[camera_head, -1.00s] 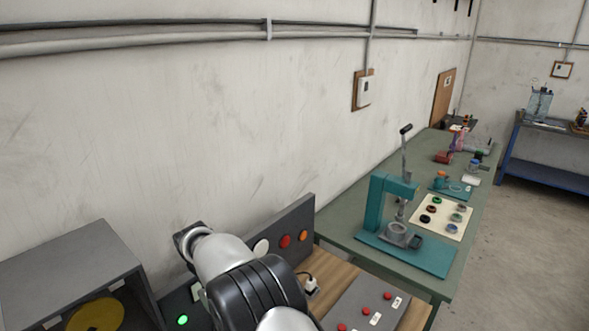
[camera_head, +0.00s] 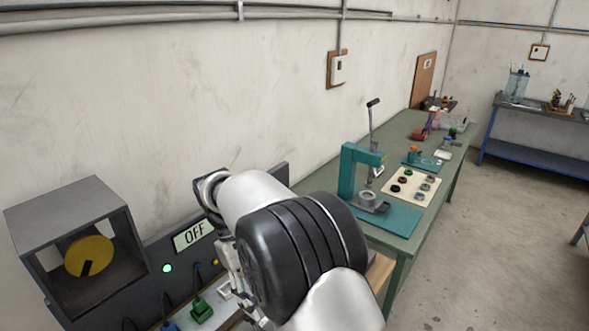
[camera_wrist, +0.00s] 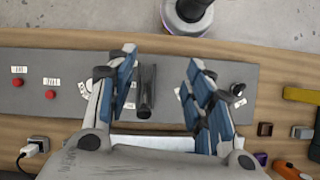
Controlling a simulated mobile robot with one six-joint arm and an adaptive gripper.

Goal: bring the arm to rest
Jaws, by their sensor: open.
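My arm (camera_head: 300,245) reaches in from the bottom of the head view, bent over the wooden bench. In the wrist view my gripper (camera_wrist: 165,90) is open, its two blue-padded fingers apart above a grey control panel (camera_wrist: 62,70). A dark upright handle (camera_wrist: 147,90) shows between the fingers, close to the left one. I cannot tell whether it touches that finger. I see nothing held.
A teal press (camera_head: 362,175) stands on the green table (camera_head: 395,140) at the right. A plug (camera_wrist: 33,147) and small blocks lie near the panel. Open floor is at the right.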

